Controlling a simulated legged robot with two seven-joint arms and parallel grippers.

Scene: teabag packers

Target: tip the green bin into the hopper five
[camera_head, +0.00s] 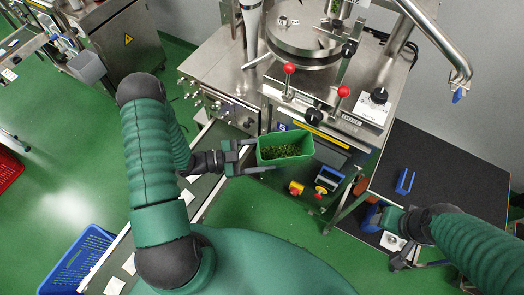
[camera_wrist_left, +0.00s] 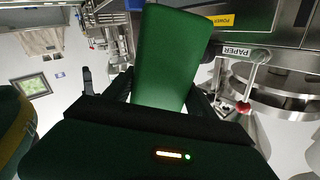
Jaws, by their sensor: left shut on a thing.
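My left gripper (camera_head: 248,158) is shut on the green bin (camera_head: 287,162), in front of the steel machine. The bin is roughly level with its open top up, and loose dark green and brown bits (camera_head: 282,151) lie inside. In the left wrist view the bin's plain green wall (camera_wrist_left: 162,55) stands between the fingers (camera_wrist_left: 160,100). A small blue label is on the machine's front; I cannot tell which part is hopper five. My right gripper (camera_head: 398,240) is low at the right, its jaws unclear.
Red-knobbed levers (camera_head: 289,69) rise from the machine between bin and drum. Yellow and red buttons (camera_head: 296,188) sit below the bin. A black-topped table (camera_head: 450,180) with a blue bracket (camera_head: 405,181) is at right. A blue crate (camera_head: 80,262) stands on the floor at lower left.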

